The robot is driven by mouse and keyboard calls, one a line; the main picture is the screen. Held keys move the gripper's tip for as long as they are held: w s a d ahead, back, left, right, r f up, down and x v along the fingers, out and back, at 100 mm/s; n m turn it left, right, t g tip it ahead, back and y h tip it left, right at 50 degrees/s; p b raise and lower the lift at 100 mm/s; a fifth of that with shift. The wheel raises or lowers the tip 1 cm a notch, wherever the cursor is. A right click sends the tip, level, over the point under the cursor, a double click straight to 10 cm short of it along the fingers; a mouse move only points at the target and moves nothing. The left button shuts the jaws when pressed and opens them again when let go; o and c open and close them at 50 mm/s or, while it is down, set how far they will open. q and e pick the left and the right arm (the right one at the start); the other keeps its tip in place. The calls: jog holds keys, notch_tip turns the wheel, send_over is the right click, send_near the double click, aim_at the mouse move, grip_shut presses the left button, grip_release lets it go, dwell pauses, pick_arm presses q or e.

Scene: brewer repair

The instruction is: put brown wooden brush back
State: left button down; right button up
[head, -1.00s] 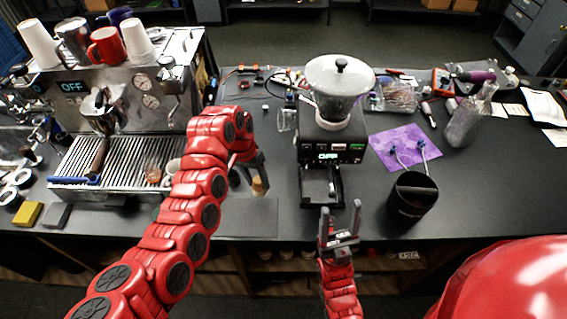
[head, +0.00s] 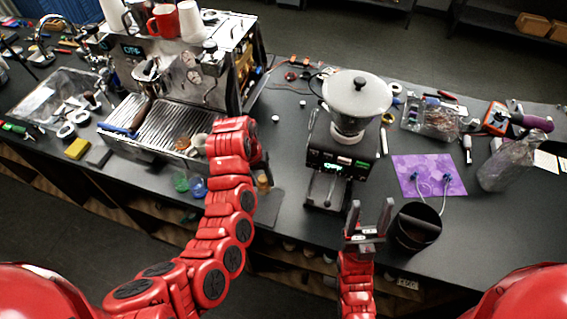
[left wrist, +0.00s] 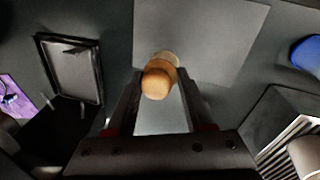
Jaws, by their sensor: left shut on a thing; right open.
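The brown wooden brush (left wrist: 160,78) shows its round, light-brown end in the left wrist view, between the two fingers. In the head view a small part of the brush (head: 263,183) shows beside the arm, above the grey mat (head: 288,207). My left gripper (head: 261,172) is shut on the brush; its fingers are mostly hidden behind my red arm in the head view. The mat (left wrist: 225,35) lies behind the brush in the left wrist view. My right gripper (head: 369,215) is open and empty in front of the counter, near the grinder.
The grinder (head: 340,150) stands right of the mat, with a dark knock bin (head: 417,227) further right. The espresso machine (head: 180,75) and its drip tray (head: 155,125) stand to the left. Small coloured cups (head: 190,184) sit near my left arm.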

pick_arm(q)
jog(key=w+d, duration=0.2)
jog(key=w, duration=0.1)
jog(key=shift+d, duration=0.25)
jog(key=w, duration=0.1)
jog(key=w+d+b, duration=0.2)
jog(key=w, duration=0.1)
jog(key=shift+d+f, duration=0.2)
jog(key=shift+f, duration=0.15)
jog(key=shift+w+d+b, duration=0.25)
jog(key=shift+w+b, duration=0.05)
jog(key=shift+b, duration=0.25)
jog(key=w+b, duration=0.1)
jog(key=b, duration=0.2)
jog(key=shift+d+f+b, duration=0.15)
jog(key=shift+f+b, duration=0.15)
jog(key=shift+f, duration=0.1)
jog(key=shift+w+d+r, duration=0.1)
jog(key=shift+w+r, duration=0.05)
jog(key=shift+w, duration=0.05)
jog(key=shift+w+d+b, duration=0.1)
jog(key=shift+b, duration=0.45)
jog(key=b, duration=0.2)
jog(key=shift+w+d+b, duration=0.15)
jog(key=shift+d+b, duration=0.2)
notch_tip(320, 180, down, 3)
jog(key=shift+w+f+b, duration=0.1)
jog(key=shift+b, duration=0.85)
